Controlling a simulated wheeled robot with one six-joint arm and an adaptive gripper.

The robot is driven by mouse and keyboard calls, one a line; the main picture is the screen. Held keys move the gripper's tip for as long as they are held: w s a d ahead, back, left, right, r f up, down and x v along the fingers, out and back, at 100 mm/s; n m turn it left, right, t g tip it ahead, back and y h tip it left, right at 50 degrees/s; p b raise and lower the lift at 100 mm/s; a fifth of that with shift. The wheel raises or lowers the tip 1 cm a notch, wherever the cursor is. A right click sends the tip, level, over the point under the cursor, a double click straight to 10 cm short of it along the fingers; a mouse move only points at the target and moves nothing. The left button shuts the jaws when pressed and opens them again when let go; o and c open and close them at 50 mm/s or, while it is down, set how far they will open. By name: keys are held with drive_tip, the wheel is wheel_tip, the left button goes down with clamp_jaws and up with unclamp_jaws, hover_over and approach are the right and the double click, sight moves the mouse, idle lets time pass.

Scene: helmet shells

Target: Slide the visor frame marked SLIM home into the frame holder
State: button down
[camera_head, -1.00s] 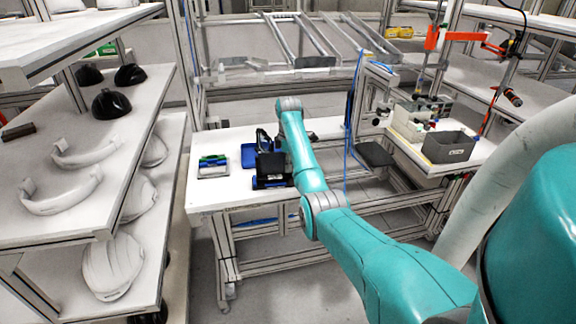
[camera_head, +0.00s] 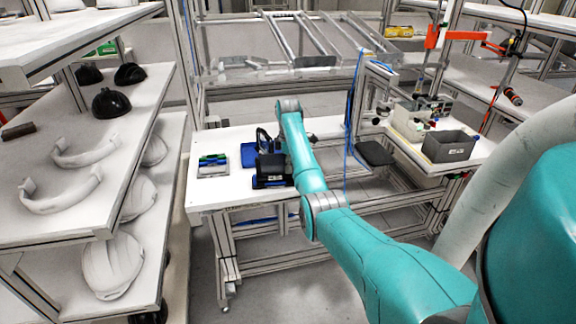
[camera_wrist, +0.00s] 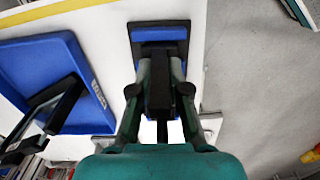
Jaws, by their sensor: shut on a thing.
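My gripper (camera_wrist: 161,75) is shut in the wrist view, its fingers on either side of a dark piece (camera_wrist: 159,92), which I take to be the visor frame. The piece is mostly hidden between the fingers, and no SLIM marking is readable. Just beyond the fingertips is a black fixture with a blue strip (camera_wrist: 160,34), probably the frame holder. I cannot tell whether the piece touches it or how deep it sits. In the head view a black block with a small pale label (camera_head: 272,170) is at my arm's end over the white table; the fingers are not distinguishable there.
A blue tray (camera_wrist: 42,85) with a black object over it lies left of the gripper. A green-and-blue item (camera_head: 213,165) sits on the table's left. A grey bin (camera_head: 448,146) stands on the right bench. Shelves with helmet shells (camera_head: 112,265) are at left.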

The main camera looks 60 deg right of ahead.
drive_tip(key=shift+f, duration=0.65)
drive_tip(key=c, duration=1.1)
unclamp_jaws()
drive_tip(key=shift+o, duration=0.2)
drive_tip(key=shift+r, duration=3.75)
